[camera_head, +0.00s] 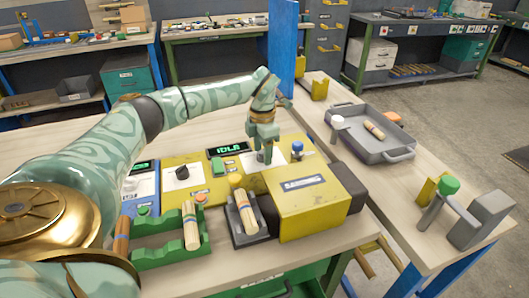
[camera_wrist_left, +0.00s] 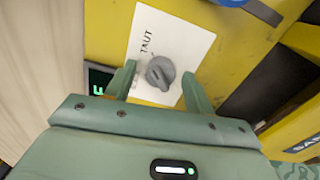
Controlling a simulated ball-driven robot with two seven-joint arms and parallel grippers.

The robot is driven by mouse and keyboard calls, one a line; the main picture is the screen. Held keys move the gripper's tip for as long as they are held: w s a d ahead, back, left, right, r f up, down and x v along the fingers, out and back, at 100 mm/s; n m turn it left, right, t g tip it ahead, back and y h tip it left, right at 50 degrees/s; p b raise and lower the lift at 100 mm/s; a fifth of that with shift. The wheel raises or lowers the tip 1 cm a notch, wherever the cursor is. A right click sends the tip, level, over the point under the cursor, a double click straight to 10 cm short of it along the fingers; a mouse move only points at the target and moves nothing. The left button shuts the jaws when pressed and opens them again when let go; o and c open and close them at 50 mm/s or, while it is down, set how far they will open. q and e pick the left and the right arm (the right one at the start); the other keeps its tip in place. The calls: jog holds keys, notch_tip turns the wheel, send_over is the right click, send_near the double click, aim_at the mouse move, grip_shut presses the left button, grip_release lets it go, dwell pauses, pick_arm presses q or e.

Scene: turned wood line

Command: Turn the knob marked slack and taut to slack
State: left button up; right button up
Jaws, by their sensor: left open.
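The grey knob (camera_wrist_left: 160,72) sits on a white plate (camera_wrist_left: 187,42) on a yellow panel. I cannot tell for sure which mark the knob points to. My left gripper (camera_wrist_left: 158,82) is open, with one finger on each side of the knob; I cannot tell whether they touch it. In the head view my left gripper (camera_head: 264,152) points down over the white plate (camera_head: 273,158) and mostly hides the knob.
A second, black knob (camera_head: 181,172) is on the panel further left. A green display (camera_head: 228,149) is left of my gripper, and a blue knob (camera_head: 297,148) is close on its right. A yellow box (camera_head: 305,205) stands in front. A grey tray (camera_head: 370,135) is on the right table.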

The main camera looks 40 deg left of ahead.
pick_arm(q)
jog(key=shift+f, duration=0.15)
pick_arm(e)
jog(key=shift+a+f, duration=0.1)
jog(key=shift+a, duration=0.2)
pick_arm(q)
jog(key=shift+c, duration=0.3)
jog(key=c, duration=0.9)
pick_arm(e)
jog(key=shift+w+d, duration=0.1)
